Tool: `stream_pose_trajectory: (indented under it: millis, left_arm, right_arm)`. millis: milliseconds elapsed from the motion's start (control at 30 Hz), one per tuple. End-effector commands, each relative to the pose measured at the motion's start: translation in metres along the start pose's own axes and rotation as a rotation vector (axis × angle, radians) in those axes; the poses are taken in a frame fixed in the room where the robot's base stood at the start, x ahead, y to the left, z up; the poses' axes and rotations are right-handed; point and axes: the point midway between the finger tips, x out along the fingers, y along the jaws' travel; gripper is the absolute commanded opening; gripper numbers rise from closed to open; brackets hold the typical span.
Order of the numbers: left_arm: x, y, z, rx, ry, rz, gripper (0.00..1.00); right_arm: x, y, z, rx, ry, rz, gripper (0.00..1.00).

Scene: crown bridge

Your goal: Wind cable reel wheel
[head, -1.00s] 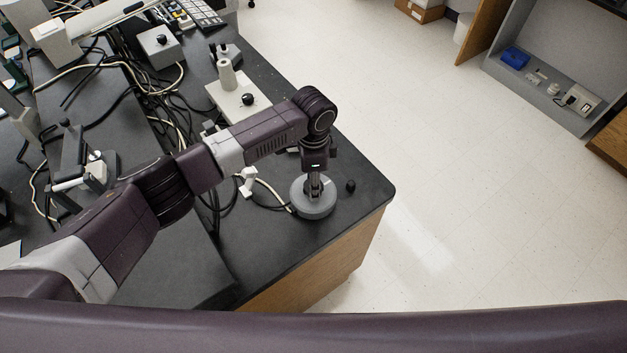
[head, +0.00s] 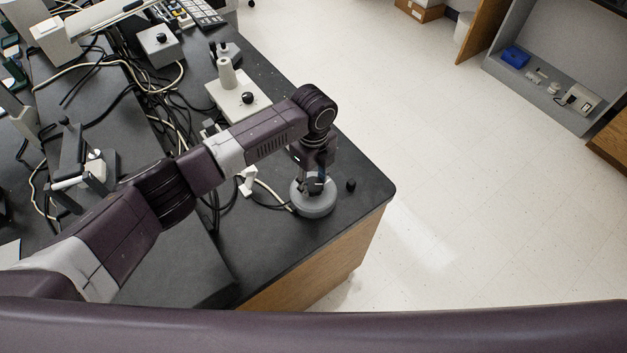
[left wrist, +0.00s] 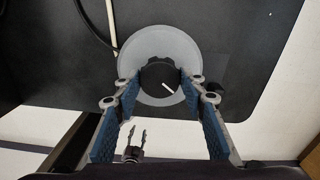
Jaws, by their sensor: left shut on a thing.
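The cable reel wheel (head: 318,206) is a grey round disc lying flat on the black bench near its front right corner. In the left wrist view the grey disc (left wrist: 135,60) has a dark round knob (left wrist: 160,76) with a white mark at its centre. My left gripper (head: 313,186) points down over the disc. Its two blue-padded fingers in the left wrist view (left wrist: 160,82) are shut on the dark knob, one on each side. My right gripper (left wrist: 136,132) seems to be the small two-pronged shape beyond the bench edge, its prongs apart; it is out of the head view.
A small black knob (head: 351,185) stands on the bench just right of the disc. A white cable (head: 272,193) runs to the disc's left. A white box with a post (head: 240,100) stands farther back. Tangled cables and equipment cover the left; open floor lies right.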

Motion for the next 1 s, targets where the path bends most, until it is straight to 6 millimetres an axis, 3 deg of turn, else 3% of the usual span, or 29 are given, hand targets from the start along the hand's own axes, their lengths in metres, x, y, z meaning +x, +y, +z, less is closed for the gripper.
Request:
stream_pose_trajectory:
  millis: [333,867,900,1000]
  left_arm:
    - [-0.0028,-0.0021,0.0016,0.141,-0.003,-0.006,0.14]
    - [-0.0033,-0.0025,0.0019,0.166,-0.004,-0.007,0.14]
    - [-0.0034,-0.0025,0.0019,0.165,-0.004,-0.007,0.39]
    - [-0.0030,-0.0022,0.0017,0.165,-0.004,-0.006,0.50]
  right_arm:
    - [0.0018,-0.0001,0.0005,0.000,0.000,0.000,0.40]
    - [0.0019,0.0002,0.0007,0.000,0.000,0.000,0.40]
    - [0.0019,0.0003,0.0007,0.000,0.000,0.000,0.40]
    - [0.0019,0.0004,0.0007,0.000,0.000,0.001,0.40]
